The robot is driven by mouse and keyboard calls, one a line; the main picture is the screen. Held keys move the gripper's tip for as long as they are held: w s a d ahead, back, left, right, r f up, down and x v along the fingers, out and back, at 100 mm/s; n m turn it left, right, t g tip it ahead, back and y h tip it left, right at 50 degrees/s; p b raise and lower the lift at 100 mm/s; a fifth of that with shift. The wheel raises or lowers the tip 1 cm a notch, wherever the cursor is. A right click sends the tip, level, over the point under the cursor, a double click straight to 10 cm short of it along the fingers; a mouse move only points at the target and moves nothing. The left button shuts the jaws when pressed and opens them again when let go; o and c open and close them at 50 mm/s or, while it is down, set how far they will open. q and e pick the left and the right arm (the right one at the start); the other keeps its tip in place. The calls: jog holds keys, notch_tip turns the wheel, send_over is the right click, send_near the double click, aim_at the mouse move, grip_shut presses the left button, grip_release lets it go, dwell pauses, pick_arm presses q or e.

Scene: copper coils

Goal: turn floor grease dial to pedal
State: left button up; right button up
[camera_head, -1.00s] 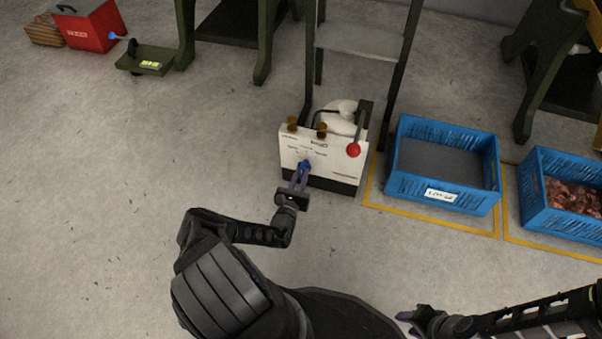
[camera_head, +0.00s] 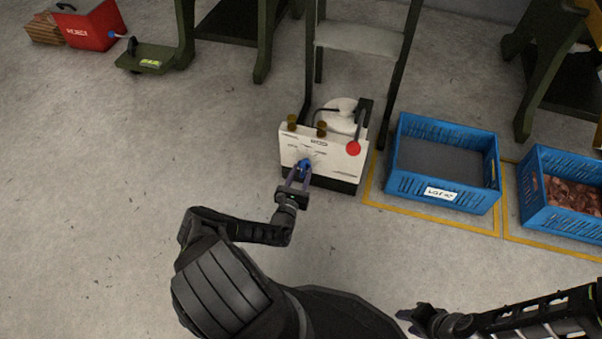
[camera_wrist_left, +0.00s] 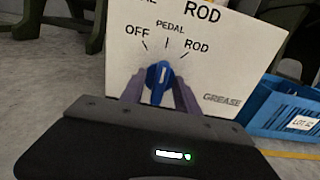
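The grease dial is a blue knob (camera_head: 304,165) on the front of a white box (camera_head: 335,163) on the floor. In the left wrist view the knob (camera_wrist_left: 158,82) stands nearly upright. Its white mark points up, slightly right, towards the PEDAL tick, between OFF on the left and ROD on the right. My left gripper (camera_head: 298,175) is at the box front. Its two purple fingers (camera_wrist_left: 160,92) are spread, one on each side of the knob, with small gaps visible. My right gripper (camera_head: 408,318) is low at the right, away from the box; its opening is unclear.
A lever with a red ball (camera_head: 353,149) is at the box's right. A blue crate (camera_head: 440,196) stands right of it, and another blue crate (camera_head: 568,221) holds copper pieces. A green pedal (camera_head: 146,60) and a red box (camera_head: 92,30) are far left. Floor at left is clear.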

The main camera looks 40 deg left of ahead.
pick_arm(q)
jog(key=shift+s+d+p, duration=0.2)
jog(key=shift+s+p, duration=0.1)
jog(key=shift+s, duration=0.3)
jog(key=p+v, duration=0.2)
jog(key=v, duration=0.4)
jog(key=shift+s, duration=0.25)
jog(key=shift+d, duration=0.15)
